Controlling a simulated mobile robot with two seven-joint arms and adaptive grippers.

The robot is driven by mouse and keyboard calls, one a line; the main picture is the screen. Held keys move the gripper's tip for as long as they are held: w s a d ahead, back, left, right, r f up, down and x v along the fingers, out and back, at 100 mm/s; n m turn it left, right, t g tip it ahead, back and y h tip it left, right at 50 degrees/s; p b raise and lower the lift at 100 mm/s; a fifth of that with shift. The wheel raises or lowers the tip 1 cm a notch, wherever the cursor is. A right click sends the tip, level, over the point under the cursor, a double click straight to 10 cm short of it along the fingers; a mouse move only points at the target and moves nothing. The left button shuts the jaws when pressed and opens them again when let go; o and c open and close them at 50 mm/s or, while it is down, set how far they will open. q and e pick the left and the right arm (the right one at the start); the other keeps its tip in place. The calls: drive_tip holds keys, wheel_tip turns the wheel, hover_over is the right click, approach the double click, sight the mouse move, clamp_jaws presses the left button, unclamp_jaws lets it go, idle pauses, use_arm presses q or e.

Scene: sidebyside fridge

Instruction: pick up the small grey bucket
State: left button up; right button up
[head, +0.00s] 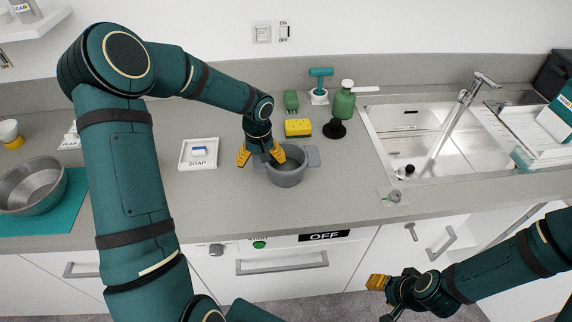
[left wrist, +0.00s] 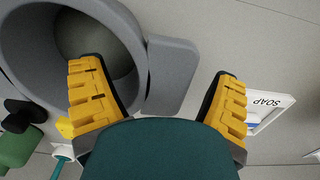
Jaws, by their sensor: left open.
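The small grey bucket (head: 287,178) stands upright on the counter in the middle of the head view, with a flat tab on each side of its rim. In the left wrist view the bucket (left wrist: 125,30) fills the upper left, and one tab (left wrist: 172,75) shows at its side. My left gripper (head: 261,157) is open at the bucket's left side. One yellow finger is over the bucket's opening and the other is outside, with the tab between them. I cannot tell whether they touch. My right gripper (head: 380,283) is low in front of the counter, away from the bucket.
A soap tray (head: 198,165) lies left of the bucket. Behind it are a yellow sponge (head: 298,128), a black stopper-like object (head: 335,129) and a green bottle (head: 344,104). The sink (head: 408,176) is to the right. A metal bowl (head: 30,188) stands far left.

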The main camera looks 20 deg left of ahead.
use_arm(q)
drive_tip(key=shift+f, duration=0.1)
drive_tip(key=c, duration=1.5)
wheel_tip(320, 180, up, 10)
drive_tip(key=shift+r+p, duration=0.1)
drive_tip(key=shift+p, duration=0.3)
drive_tip(key=shift+w, duration=0.1)
